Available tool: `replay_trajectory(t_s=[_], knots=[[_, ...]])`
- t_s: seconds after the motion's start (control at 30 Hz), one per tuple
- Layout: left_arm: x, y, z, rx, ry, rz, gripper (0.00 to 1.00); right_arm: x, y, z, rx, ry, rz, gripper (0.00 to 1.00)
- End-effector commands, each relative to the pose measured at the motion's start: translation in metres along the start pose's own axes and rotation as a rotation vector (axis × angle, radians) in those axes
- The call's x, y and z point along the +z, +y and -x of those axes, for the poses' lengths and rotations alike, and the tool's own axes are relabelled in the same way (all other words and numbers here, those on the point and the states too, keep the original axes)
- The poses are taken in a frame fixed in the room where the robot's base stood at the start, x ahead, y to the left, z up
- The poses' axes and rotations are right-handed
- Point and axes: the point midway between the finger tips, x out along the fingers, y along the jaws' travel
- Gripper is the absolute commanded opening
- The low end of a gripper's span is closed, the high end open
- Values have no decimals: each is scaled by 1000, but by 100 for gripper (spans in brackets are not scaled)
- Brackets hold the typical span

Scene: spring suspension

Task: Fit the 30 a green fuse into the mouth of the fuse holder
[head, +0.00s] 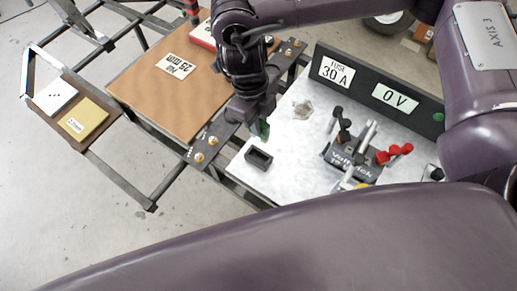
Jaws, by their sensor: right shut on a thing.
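My right gripper (257,118) comes down from the top and is shut on the green fuse (263,130), which shows just below its fingertips. The fuse holder (259,158) is a small dark box with an open mouth on top, standing on the pale board (295,160). The fuse appears above the holder and slightly right of its mouth in the picture; the exact height gap cannot be told. The fingers hide part of the fuse. My left gripper is not in view.
A black panel (376,84) with "FUSE 30 A" and "0 V" labels stands behind the board. A dark block (352,160) with red and black leads sits right of the holder. A metal bar with brass studs (212,142) lies left. A brown board (150,95) is farther left.

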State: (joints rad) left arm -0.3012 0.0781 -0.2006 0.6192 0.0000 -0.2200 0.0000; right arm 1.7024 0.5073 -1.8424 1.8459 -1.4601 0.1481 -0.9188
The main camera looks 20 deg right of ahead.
Motion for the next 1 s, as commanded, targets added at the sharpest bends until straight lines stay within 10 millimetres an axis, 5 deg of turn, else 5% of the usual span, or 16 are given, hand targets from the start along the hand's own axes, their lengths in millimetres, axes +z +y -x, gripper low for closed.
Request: replay_trajectory(t_s=[0.3,0.73,1.0], knots=[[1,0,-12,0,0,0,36,11,1,-79,2,2,-3,0],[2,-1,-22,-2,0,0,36,19,1,-126,2,0,-3,0],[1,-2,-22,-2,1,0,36,20,0,-129,0,-2,-3,0]])
